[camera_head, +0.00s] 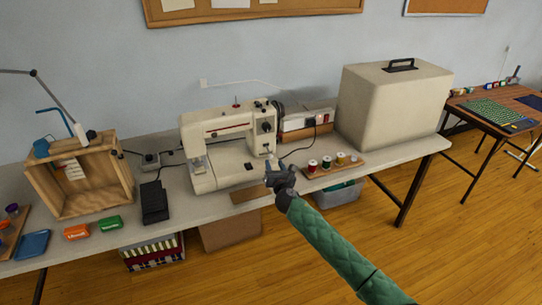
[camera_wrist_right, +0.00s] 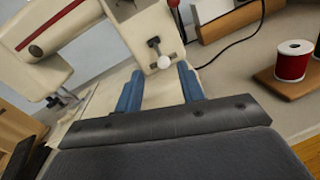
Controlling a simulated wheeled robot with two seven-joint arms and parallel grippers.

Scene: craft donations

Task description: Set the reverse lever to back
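The cream sewing machine (camera_head: 222,135) stands on the long table and fills the upper left of the right wrist view (camera_wrist_right: 62,35). Its lever, a white round knob (camera_wrist_right: 164,62) at the lower end of a dark slot (camera_wrist_right: 154,47), shows on the pillar in the right wrist view. I cannot make the lever out clearly in the head view. My right gripper (camera_head: 272,166) is at the machine's front right. Its two blue fingers (camera_wrist_right: 159,72) are apart, with the knob seen between their tips; contact cannot be told. My left gripper is not in view.
A spool rack (camera_head: 352,167) with several thread spools lies right of my gripper. A large cream case (camera_head: 392,105) stands behind it. A black foot pedal (camera_head: 154,202) and a wooden crate (camera_head: 80,180) are to the left.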

